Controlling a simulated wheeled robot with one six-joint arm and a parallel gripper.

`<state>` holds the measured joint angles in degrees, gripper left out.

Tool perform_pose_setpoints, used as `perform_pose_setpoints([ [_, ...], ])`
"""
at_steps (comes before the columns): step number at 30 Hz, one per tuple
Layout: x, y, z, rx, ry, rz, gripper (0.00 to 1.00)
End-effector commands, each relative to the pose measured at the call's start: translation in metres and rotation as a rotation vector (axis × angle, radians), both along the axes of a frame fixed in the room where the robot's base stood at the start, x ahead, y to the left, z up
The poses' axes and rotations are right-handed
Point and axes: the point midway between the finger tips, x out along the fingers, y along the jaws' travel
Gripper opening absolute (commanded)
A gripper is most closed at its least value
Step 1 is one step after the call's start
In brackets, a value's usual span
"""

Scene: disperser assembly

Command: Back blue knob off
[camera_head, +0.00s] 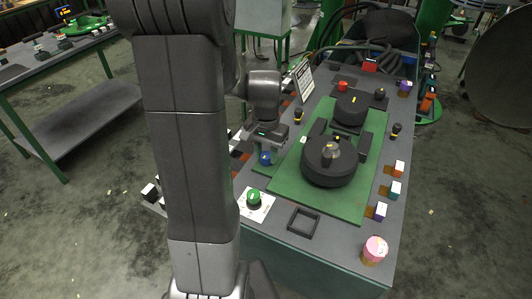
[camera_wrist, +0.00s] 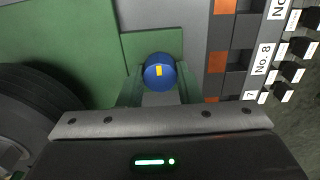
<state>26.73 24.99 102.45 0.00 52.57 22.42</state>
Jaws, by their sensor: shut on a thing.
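The blue knob (camera_wrist: 160,72) has a yellow mark on its top and sits beside a green plate. In the wrist view my gripper (camera_wrist: 158,92) has one finger on each side of the knob, shut on it. In the head view the blue knob (camera_head: 265,158) shows just below my gripper (camera_head: 262,150), partly hidden by it. The knob's base is hidden from view.
A green-topped knob (camera_head: 254,198) on a white plate and an empty black square frame (camera_head: 303,222) lie nearer on the table. Black round discs (camera_head: 328,164) stand on the green board (camera_head: 345,203). A pink-topped cylinder (camera_head: 375,250) stands at the front right corner.

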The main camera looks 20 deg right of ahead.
Motion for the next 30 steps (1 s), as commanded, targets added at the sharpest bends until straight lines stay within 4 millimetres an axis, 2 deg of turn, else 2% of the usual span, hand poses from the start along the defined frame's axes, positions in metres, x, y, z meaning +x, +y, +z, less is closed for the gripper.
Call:
perform_pose_setpoints([
  [30,0.0005,-0.0002,0.0006,-0.001,-0.002,0.963,0.08],
])
